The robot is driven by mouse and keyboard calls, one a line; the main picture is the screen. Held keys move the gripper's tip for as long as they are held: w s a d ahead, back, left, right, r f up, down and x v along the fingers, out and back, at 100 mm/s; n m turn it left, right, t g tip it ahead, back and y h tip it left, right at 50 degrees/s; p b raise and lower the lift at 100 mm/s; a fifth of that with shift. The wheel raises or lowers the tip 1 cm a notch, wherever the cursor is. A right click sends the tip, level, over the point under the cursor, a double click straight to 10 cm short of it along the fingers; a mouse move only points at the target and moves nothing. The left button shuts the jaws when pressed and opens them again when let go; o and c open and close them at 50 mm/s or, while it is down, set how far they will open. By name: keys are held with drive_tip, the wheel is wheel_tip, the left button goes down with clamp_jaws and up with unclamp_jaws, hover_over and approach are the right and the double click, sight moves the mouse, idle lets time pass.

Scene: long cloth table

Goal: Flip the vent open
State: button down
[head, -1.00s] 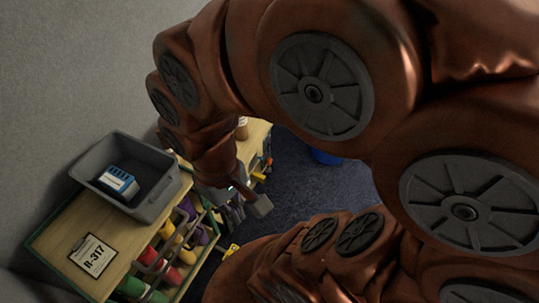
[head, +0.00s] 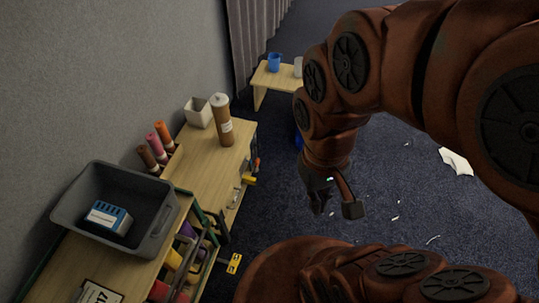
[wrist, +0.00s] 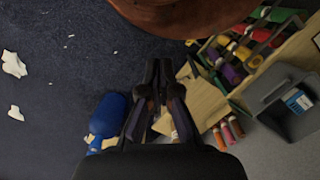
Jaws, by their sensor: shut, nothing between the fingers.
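No vent can be clearly made out in either view. My gripper (head: 320,207) hangs over the dark blue carpet, right of the wooden bench, apart from everything in the head view. In the wrist view its dark fingers (wrist: 159,68) are together with nothing held between them. A brown bottle with a grey lid (head: 223,122) stands upright on the bench (head: 205,160); whether its lid has a flap is too small to tell. A blue object (wrist: 108,118) shows beside the fingers in the wrist view; in the head view my arm mostly hides it.
A grey bin (head: 150,245) holds a blue and white box (head: 108,217). A pale square pot (head: 198,112) and several coloured cylinders (head: 163,135) stand nearby. A small table (head: 280,78) with a blue mug (head: 274,61) is farther back. White scraps (head: 456,162) lie on open carpet.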

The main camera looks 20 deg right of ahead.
drive_tip(key=shift+w, duration=0.1)
drive_tip(key=w+d+f+n+t+h+b, duration=0.25)
drive_tip(key=w+d+f+b, duration=0.45)
drive_tip(key=w, duration=0.5)
drive_tip(key=w+d+f+n+t+h+b, duration=0.15)
drive_tip(key=w+d+f+t+b, duration=0.25)
drive_tip(key=w+d+f+b, duration=0.45)
drive_tip(key=w+d+f+n+t+h+b, duration=0.1)
drive_tip(key=w+d+f+n+t+b, duration=0.25)
drive_tip(key=w+d+f, duration=0.85)
drive_tip(key=w+a+f+n+t+y+b, duration=0.2)
drive_tip(key=w+a+f+n+y+b, duration=0.4)
drive_tip(key=w+a+f, duration=0.5)
drive_tip(key=a+f+n+y+b, duration=0.2)
drive_tip(key=a+f+b, duration=0.1)
drive_tip(key=a+f, duration=0.3)
drive_tip(key=a+f+n+y+b, duration=0.2)
drive_tip(key=a+f, duration=0.4)
drive_tip(key=f, duration=0.4)
drive_tip(key=shift+s+f+y+b, duration=0.25)
drive_tip(key=shift+y+b, duration=0.55)
drive_tip(key=shift+b, duration=0.45)
